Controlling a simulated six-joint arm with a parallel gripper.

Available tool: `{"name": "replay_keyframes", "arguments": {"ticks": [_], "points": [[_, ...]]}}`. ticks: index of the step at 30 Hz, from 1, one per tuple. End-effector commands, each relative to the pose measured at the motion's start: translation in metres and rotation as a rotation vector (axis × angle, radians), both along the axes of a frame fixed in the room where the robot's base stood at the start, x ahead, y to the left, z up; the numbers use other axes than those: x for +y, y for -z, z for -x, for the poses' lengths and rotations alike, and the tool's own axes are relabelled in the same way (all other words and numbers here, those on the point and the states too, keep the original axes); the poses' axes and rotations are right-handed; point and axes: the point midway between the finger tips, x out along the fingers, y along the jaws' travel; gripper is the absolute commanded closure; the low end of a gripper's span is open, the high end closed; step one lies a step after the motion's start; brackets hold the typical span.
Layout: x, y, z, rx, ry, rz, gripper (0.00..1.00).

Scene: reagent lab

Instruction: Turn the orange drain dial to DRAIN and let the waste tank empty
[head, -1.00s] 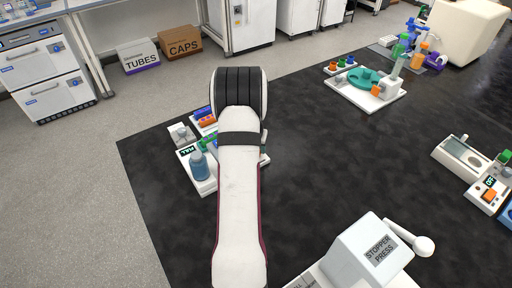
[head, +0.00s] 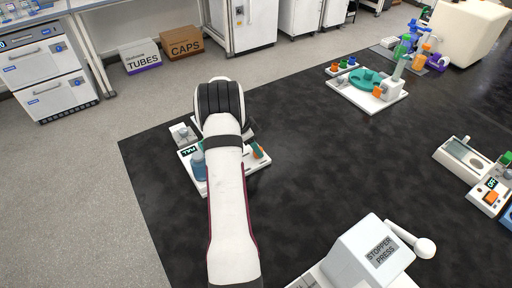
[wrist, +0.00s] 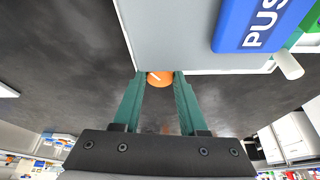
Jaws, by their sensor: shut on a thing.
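The orange drain dial (wrist: 160,80) is at the top centre of the wrist view, beside the edge of a pale panel. A short white mark shows on its face; no DRAIN lettering is readable. My gripper (wrist: 160,84) has its two teal fingers on either side of the dial and is shut on it. In the head view an orange and teal patch, likely the dial with my fingertip (head: 258,150), shows right of my arm. The blue tank (head: 198,168) stands on the white station (head: 199,186) left of my arm, with a small green-lit display behind it. My arm hides much of the station.
A white stopper press (head: 365,250) stands at the front. A white tray with a teal round part (head: 365,80) is at the back right. The dark mat between them is clear.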

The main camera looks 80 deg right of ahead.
Motion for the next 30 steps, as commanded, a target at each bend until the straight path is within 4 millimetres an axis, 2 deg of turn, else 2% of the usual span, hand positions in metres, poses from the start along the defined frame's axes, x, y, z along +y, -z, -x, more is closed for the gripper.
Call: {"name": "replay_keyframes", "arguments": {"ticks": [15, 30], "points": [[-0.0034, 0.0004, -0.0020, -0.003, 0.439, 0.000, 1.00], [-0.0044, 0.0004, -0.0020, -0.001, 0.627, -0.002, 1.00]]}}
